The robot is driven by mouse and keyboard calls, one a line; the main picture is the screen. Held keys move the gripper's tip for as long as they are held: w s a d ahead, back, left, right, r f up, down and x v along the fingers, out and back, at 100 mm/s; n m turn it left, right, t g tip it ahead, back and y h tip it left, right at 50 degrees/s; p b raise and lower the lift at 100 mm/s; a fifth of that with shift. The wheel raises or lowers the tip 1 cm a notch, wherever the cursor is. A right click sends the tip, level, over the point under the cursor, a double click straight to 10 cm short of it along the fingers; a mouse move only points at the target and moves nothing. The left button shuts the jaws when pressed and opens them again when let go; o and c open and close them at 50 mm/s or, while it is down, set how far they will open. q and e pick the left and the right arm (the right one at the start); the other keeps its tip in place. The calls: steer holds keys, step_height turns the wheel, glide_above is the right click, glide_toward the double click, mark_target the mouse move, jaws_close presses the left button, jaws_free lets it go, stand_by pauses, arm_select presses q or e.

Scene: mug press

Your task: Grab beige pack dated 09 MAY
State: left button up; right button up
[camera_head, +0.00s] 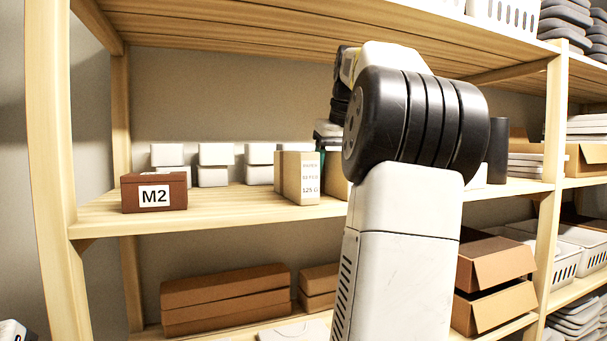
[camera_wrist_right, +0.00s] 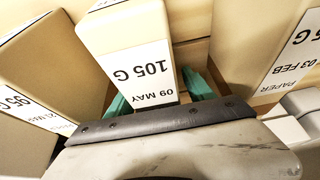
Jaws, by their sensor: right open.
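The beige pack dated 09 MAY (camera_wrist_right: 125,32) shows in the right wrist view, with a white label that also reads 105 G. My right gripper (camera_wrist_right: 159,95) is open, with one teal finger on each side of this pack. I cannot tell whether the fingers touch it. In the head view my right arm reaches onto the middle shelf and hides this pack and most of the gripper.
In the wrist view a 95 G pack (camera_wrist_right: 50,50) stands to the left and a 03 FEB pack (camera_wrist_right: 245,40) to the right. In the head view a 125 G pack (camera_head: 300,175), a brown M2 box (camera_head: 135,195) and white boxes (camera_head: 213,177) share the shelf (camera_head: 235,210).

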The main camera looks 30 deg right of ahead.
jaws_close()
steer(key=shift+r, duration=0.2)
stand_by(0.3)
